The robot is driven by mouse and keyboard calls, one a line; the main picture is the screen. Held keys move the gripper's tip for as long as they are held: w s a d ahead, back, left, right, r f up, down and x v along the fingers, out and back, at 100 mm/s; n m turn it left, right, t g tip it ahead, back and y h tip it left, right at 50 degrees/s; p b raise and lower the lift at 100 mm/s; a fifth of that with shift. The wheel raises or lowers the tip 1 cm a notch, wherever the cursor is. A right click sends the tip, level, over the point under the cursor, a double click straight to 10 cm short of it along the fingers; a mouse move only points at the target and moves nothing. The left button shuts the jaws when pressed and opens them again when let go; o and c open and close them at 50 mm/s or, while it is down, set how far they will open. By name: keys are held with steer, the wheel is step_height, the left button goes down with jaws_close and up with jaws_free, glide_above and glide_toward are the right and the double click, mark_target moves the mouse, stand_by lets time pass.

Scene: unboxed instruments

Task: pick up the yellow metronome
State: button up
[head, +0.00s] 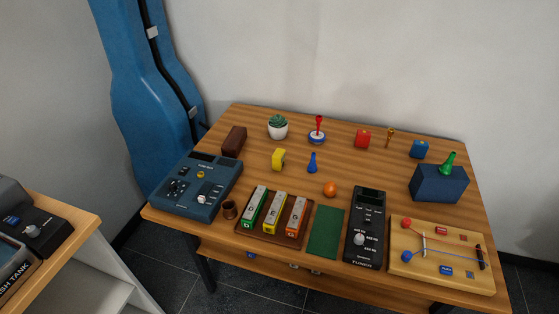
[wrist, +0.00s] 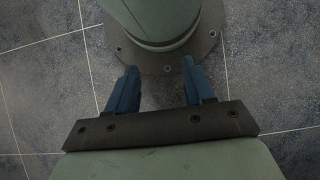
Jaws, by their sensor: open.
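The yellow metronome (head: 278,159) looks like a small yellow block on the wooden table, left of the middle, behind the tray and left of a blue cone-shaped piece (head: 313,163). Its fine details are too small to tell. My gripper (wrist: 159,68) shows only in the wrist view, with its two blue fingers apart and nothing between them. It points at the dark tiled floor and my own base, away from the table. The metronome is not in the wrist view.
Bare wood surrounds the metronome.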

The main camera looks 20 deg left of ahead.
steer(key=shift+o, duration=0.4)
steer(key=o, duration=0.6)
